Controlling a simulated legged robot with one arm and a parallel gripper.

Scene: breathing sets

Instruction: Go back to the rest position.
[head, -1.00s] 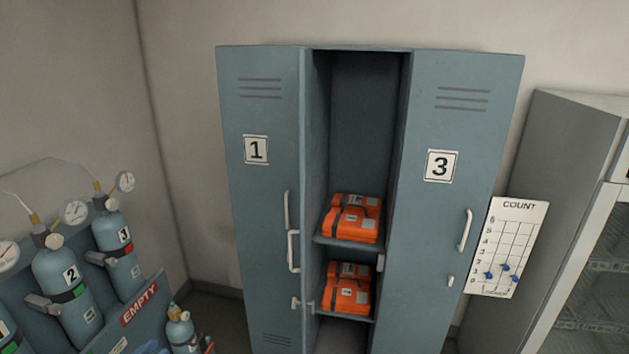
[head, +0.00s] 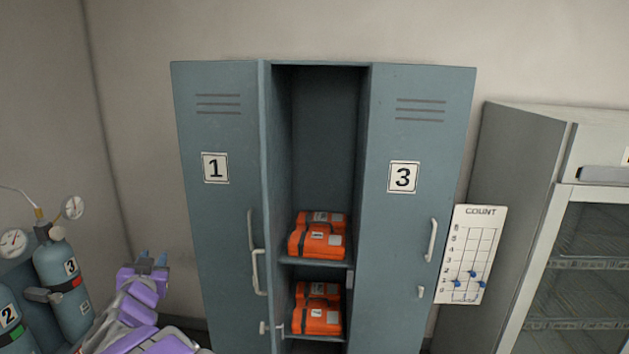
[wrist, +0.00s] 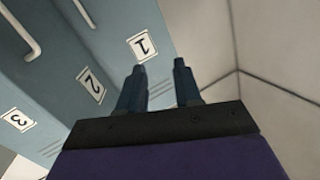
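My purple arm reaches up at the lower left of the head view, with my gripper (head: 152,258) at its end, in front of the wall left of the locker marked 1. In the wrist view the two dark fingers of my gripper (wrist: 160,72) stand apart with nothing between them. The blue-grey lockers (head: 222,125) stand to the right of my gripper in the head view, apart from it. The middle locker is open and holds orange packs on an upper shelf (head: 316,238) and a lower shelf (head: 318,312).
Blue cylinders with gauges (head: 65,280) stand at the far left, near my arm. A count board (head: 470,255) with blue pegs hangs right of locker 3. A grey glass-fronted cabinet (head: 520,180) stands at the right. The wall above my gripper is clear.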

